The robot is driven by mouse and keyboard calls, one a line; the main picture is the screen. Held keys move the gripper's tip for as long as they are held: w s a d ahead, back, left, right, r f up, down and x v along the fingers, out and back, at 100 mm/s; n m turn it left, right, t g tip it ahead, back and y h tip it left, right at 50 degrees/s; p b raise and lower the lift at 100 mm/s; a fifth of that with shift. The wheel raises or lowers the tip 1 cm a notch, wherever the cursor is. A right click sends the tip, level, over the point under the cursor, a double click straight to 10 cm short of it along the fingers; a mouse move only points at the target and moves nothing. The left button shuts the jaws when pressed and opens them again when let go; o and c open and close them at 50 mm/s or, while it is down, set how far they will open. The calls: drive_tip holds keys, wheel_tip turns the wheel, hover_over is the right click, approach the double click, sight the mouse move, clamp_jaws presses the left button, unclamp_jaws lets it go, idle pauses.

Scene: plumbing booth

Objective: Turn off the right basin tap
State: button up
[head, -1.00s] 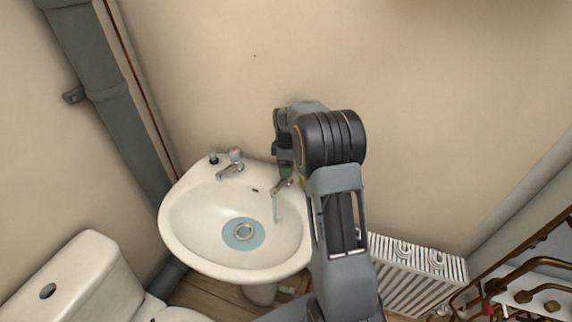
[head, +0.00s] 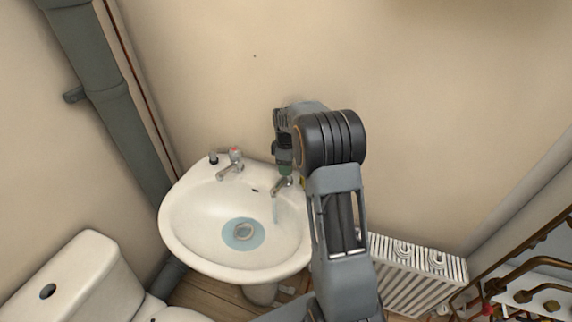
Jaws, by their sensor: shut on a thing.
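The white basin (head: 190,235) hangs on the wall with a little water around its drain. The right basin tap (head: 279,187) stands at the basin's back right, and a thin stream of water (head: 275,210) falls from its spout. My gripper (head: 285,172) points down over this tap and is shut on its top. The tap handle and the fingertips are largely hidden by the gripper body and my arm. The left basin tap (head: 231,166) has a red-marked top and shows no water.
A small dark item (head: 213,158) stands on the basin's back left corner. A toilet (head: 75,285) is at the lower left, a grey pipe (head: 115,110) runs down the left wall. A white radiator (head: 415,268) and copper pipes (head: 525,270) are at the right.

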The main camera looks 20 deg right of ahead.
drive_tip(key=m, duration=1.7)
drive_tip(key=shift+p, duration=0.35)
drive_tip(key=m, duration=0.5)
idle(0.4)
drive_tip(key=o, duration=0.9)
wheel_tip(320, 180, up, 14)
drive_tip(key=shift+f, duration=0.1)
